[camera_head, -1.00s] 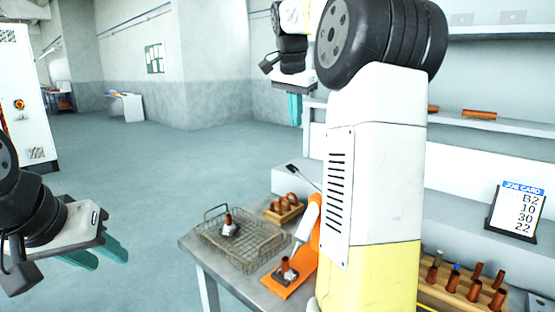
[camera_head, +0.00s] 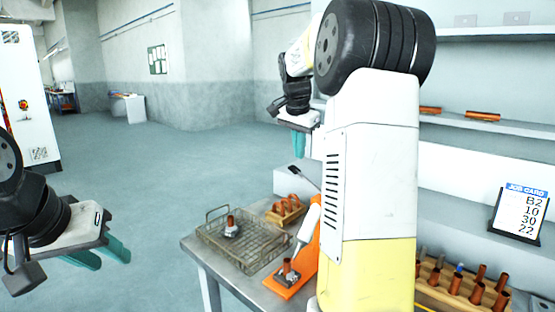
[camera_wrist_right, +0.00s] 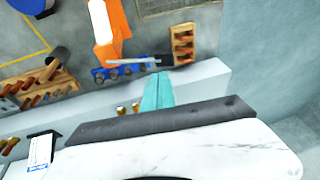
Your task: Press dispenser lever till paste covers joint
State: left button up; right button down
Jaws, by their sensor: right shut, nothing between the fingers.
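The orange dispenser (camera_head: 301,262) stands on the bench with a white cartridge (camera_head: 308,226) tilted over its base. Its lever (camera_head: 303,176) sticks up to the left and ends in a dark pad. In the right wrist view the lever (camera_wrist_right: 132,62) lies beyond my fingers. The joint (camera_head: 289,271), a copper tube in a grey fitting, stands on the orange base below the cartridge. Paste on it is too small to tell. My right gripper (camera_head: 299,150) is shut and empty, above the lever and apart from it. My left gripper (camera_head: 106,256) is open and empty, left of the bench.
A wire basket (camera_head: 212,248) holds another copper piece. A wooden rack of copper bends (camera_head: 287,211) stands behind it. A wooden block of copper tubes (camera_head: 440,292) and the job card (camera_head: 519,212) are at right. My right arm hides part of the bench.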

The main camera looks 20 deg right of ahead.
aim_at(295, 168)
jog(key=shift+w+a+f, duration=0.15)
jog(key=shift+w+f, duration=0.05)
jog(key=shift+f, duration=0.35)
jog(key=shift+w+a+f, duration=0.15)
jog(key=shift+w+f, duration=0.1)
jog(key=shift+f, duration=0.25)
jog(key=shift+w+a+f, duration=0.15)
jog(key=shift+w+f, duration=0.05)
jog(key=shift+f, duration=0.35)
jog(key=shift+f, duration=0.1)
